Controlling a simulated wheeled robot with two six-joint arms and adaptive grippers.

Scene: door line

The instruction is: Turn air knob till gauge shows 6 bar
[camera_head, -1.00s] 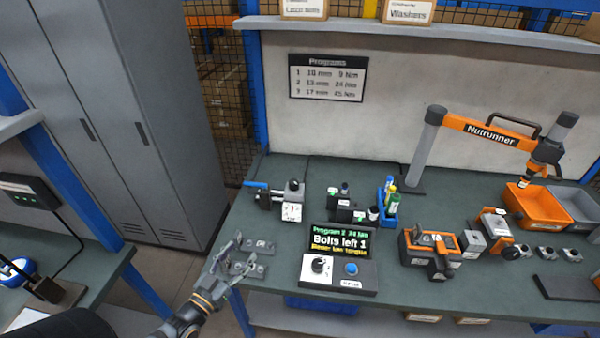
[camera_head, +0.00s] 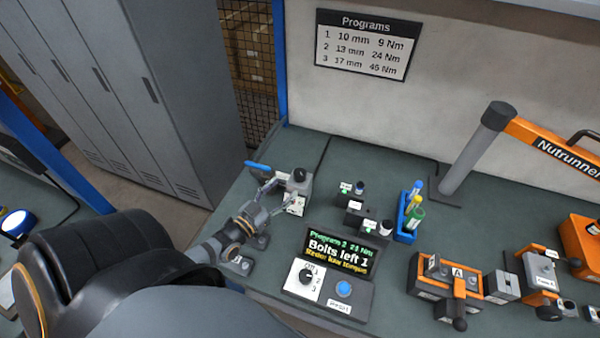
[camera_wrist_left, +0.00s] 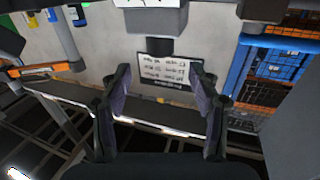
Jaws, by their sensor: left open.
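The air unit (camera_head: 303,187) is a grey block on the bench with a black air knob (camera_head: 299,174) on top and a blue lever at its left. A white gauge face (camera_head: 296,206) is on its front; its reading is too small to tell. My left gripper (camera_head: 276,195) is open, just in front of the unit, its fingers overlapping the front in the picture. In the left wrist view, which looks upside down, the knob (camera_wrist_left: 159,46) hangs beyond the open, empty fingers (camera_wrist_left: 162,84), between them in the picture. My right gripper is not in view.
A control box (camera_head: 325,292) with a screen stands in front, near my left arm. Small labelled parts (camera_head: 362,213), a blue cup of markers (camera_head: 408,222) and an orange-black tool (camera_head: 440,282) are to the right. A programs sign (camera_head: 365,45) hangs on the wall.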

